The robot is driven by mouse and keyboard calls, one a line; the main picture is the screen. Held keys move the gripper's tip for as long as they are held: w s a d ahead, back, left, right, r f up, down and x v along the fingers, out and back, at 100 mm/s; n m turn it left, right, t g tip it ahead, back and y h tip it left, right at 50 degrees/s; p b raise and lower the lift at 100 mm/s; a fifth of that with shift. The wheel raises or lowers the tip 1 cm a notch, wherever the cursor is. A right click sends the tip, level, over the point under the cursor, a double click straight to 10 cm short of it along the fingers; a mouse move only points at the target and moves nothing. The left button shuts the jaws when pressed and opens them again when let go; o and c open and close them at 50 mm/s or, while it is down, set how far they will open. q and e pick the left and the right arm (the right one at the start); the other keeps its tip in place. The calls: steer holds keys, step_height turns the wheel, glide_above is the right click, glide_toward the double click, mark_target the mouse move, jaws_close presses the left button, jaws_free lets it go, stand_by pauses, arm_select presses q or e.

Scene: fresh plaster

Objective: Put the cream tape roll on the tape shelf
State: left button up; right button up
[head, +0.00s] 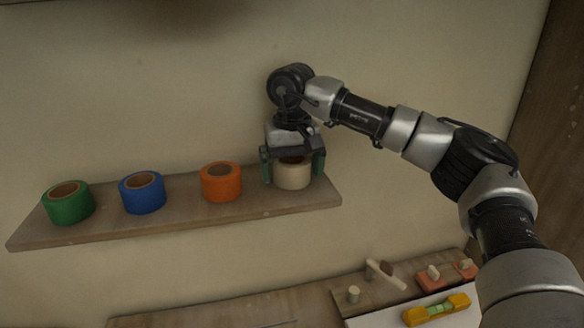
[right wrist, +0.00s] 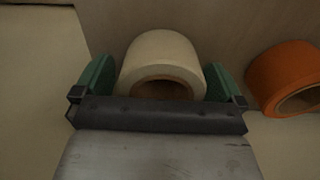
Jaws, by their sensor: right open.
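The cream tape roll (head: 293,174) stands at the right end of the wooden tape shelf (head: 180,230), its lower edge at the shelf top. My right gripper (head: 293,167) is above and around it, one finger on each side. In the right wrist view the cream roll (right wrist: 160,62) lies between the two green finger pads of my right gripper (right wrist: 161,80), with narrow gaps showing beside it. The jaws are open. Part of the roll's top is hidden by the gripper in the head view. My left gripper is not in view.
An orange roll (head: 221,182) stands left of the cream one, then a blue roll (head: 143,193) and a green roll (head: 68,204). Below, a bench (head: 230,312) holds a yellow level (head: 436,310) and several small tools. The wall behind is plain.

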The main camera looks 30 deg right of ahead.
steer(key=shift+r, duration=0.1)
step_height(320, 180, up, 7)
steer(key=shift+b, duration=0.9)
steer(key=shift+r+p, duration=0.5)
steer(key=shift+r, duration=2.1)
